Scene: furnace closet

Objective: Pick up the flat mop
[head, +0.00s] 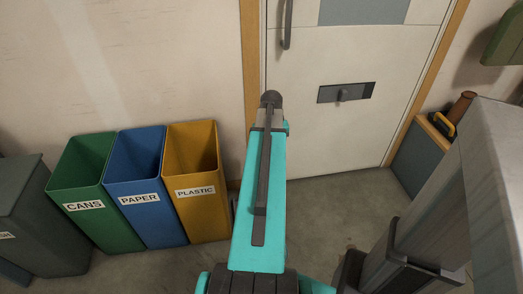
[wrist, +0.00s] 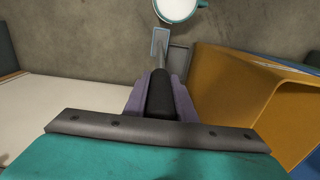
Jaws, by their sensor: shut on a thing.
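The flat mop (wrist: 160,95) shows in the wrist view, its dark grip between the two purple fingers of my gripper (wrist: 160,78). The fingers touch the grip on both sides, and my gripper is shut on it. Beyond the grip, a thin grey pole runs away from the camera to a small light-blue rectangular head (wrist: 160,41), seen over the grey floor. I cannot tell whether the head touches the floor. In the head view, my teal arm extends forward, and neither the gripper nor the mop can be made out there.
Green (head: 83,190), blue (head: 137,180) and yellow (head: 197,180) bins stand at left against the wall. The yellow bin is close beside the gripper in the wrist view (wrist: 235,95). A white door (head: 345,130) is ahead. A round teal-rimmed white thing (wrist: 176,8) lies beyond the mop head.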

